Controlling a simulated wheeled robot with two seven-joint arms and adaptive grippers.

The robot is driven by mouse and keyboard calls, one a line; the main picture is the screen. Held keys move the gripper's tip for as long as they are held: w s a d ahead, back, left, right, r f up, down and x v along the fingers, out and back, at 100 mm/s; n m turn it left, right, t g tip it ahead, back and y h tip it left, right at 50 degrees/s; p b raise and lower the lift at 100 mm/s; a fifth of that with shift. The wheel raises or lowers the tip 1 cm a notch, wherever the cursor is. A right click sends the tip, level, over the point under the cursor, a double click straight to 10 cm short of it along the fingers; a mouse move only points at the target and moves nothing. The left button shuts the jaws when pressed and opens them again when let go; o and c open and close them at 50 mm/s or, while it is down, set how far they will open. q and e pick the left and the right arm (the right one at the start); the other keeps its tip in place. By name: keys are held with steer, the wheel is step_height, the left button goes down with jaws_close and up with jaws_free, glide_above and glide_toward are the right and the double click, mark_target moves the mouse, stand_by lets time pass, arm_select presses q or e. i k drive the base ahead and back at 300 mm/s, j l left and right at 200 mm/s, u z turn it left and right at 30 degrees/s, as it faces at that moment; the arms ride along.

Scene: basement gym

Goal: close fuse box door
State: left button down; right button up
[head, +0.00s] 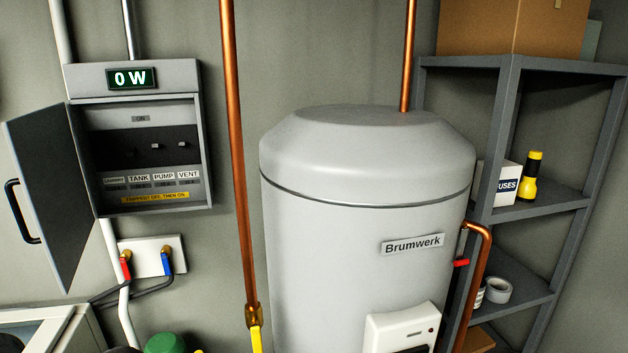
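The grey fuse box (207,150) is mounted on the wall at the left, with a lit display reading "0 W" on its top part. Its door (50,190) stands open, swung out to the left from the box's left edge. A black bar handle (18,212) is on the door's far left side. Inside the box are several breaker switches over the labels TANK, PUMP and VENT, one label too small to read, and a yellow strip. Neither of my grippers is in the head view.
A large grey tank (350,250) stands in the centre, with a copper pipe (238,150) between it and the fuse box. A valve plate (148,255) with red and blue taps is below the box. A grey shelf (535,210) stands right. A white appliance (45,330) is below the door.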

mark_target(41, 144)
steer(key=k+j+u, duration=0.25)
steer(key=j, duration=0.75)
steer(key=j+u, duration=0.2)
steer(key=j, duration=0.75)
